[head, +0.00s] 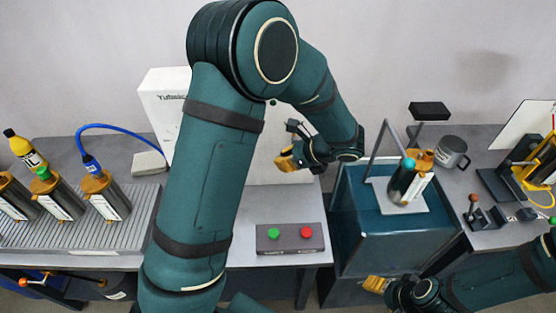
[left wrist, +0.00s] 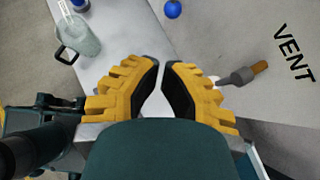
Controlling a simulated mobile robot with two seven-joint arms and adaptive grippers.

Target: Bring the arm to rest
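My left arm crosses the middle of the head view, and its gripper (head: 290,158) hangs above the bench behind the button box. In the left wrist view, the left gripper (left wrist: 161,66) has its yellow fingers drawn together at the tips, with only a thin gap and nothing held between them. My right gripper (head: 376,284) is low at the right, in front of the blue-green bin, with its yellow fingertips partly visible. Whether its fingers are apart cannot be made out.
A button box (head: 290,238) with green and red buttons sits at the bench front. Several pump cylinders (head: 107,196) stand on a ribbed tray (head: 140,225) at left. Another cylinder (head: 405,182) stands over the blue-green bin (head: 390,247). A mug (head: 452,152) stands at right.

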